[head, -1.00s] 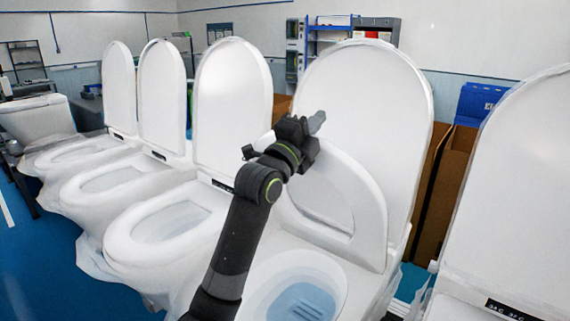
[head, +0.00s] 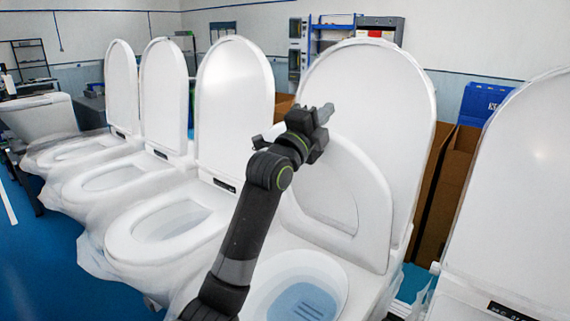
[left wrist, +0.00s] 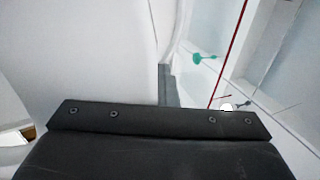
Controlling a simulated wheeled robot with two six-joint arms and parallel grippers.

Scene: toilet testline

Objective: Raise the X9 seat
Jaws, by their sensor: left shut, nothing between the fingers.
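The toilet in front of me has its tall white lid (head: 375,110) upright. Its ring seat (head: 372,205) is raised and leans close to the lid, with the open bowl (head: 297,285) below. No X9 label is readable on it. My left gripper (head: 326,112) is shut and empty, at the upper left of the raised seat and in front of the lid. I cannot tell whether it touches either one. In the left wrist view the dark gripper (left wrist: 168,85) shows beside a large white surface (left wrist: 85,55). My right gripper is not in view.
Several more toilets with raised lids (head: 235,105) and lowered seats (head: 165,225) stand in a row to the left. Another toilet lid (head: 515,190) stands close on the right. Cardboard boxes (head: 447,185) are behind. Blue floor (head: 60,275) is clear at the left.

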